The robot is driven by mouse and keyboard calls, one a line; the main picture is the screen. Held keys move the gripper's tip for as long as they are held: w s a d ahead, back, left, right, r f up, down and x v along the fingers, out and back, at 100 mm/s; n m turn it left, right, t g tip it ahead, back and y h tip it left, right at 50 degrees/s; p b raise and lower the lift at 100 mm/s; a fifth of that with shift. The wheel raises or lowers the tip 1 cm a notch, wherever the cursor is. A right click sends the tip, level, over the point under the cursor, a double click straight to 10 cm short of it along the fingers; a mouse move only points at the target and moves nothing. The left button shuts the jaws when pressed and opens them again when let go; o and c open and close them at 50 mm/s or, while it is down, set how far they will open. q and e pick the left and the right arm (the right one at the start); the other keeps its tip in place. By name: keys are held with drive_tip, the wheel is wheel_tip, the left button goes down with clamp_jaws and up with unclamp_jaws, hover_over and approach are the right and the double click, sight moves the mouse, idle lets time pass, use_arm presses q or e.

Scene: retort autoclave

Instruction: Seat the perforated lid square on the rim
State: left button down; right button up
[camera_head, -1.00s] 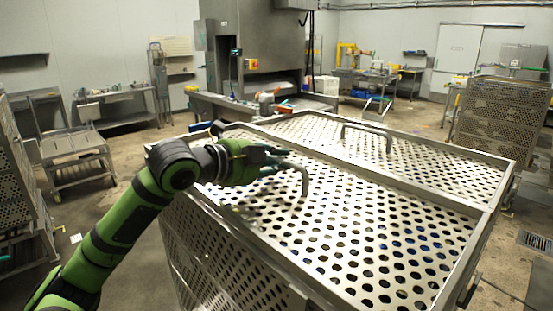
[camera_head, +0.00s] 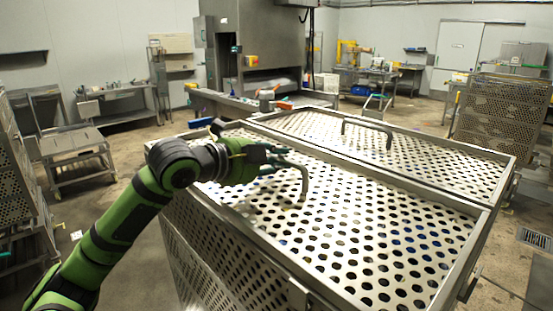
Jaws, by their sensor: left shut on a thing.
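The perforated lid (camera_head: 370,235) is a pale metal sheet with rows of round holes, lying over the near part of a large perforated metal crate. It appears to lie within or on the crate's rim (camera_head: 262,241); I cannot tell whether it sits fully square. My left gripper (camera_head: 284,162) reaches in from the left and is shut on the lid's near bent-bar handle (camera_head: 304,180). The fingers partly hide the handle. A second bar handle (camera_head: 367,128) stands free on the far perforated panel (camera_head: 440,160). My right gripper is not in view.
Another perforated crate (camera_head: 500,112) stands at the right, and one (camera_head: 18,190) at the left edge. A steel cart (camera_head: 75,145) stands on the left floor. A large steel machine (camera_head: 262,50) is at the back. Open floor (camera_head: 115,225) lies left of the crate.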

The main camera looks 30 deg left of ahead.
use_arm(q)
drive_tip(key=shift+r, duration=0.1)
idle(0.3)
drive_tip(key=c, duration=1.1)
unclamp_jaws()
drive_tip(key=shift+s, duration=0.1)
drive_tip(key=shift+o, duration=0.2)
drive_tip(key=shift+s, duration=0.1)
drive_tip(key=shift+d+f, duration=0.1)
drive_tip(key=shift+f, duration=0.3)
drive_tip(key=shift+s+a+r, duration=0.1)
drive_tip(key=shift+s+a, duration=0.1)
drive_tip(key=shift+s, duration=0.05)
drive_tip(key=v, duration=1.1)
drive_tip(key=shift+s+r, duration=0.25)
drive_tip(key=shift+r, duration=0.1)
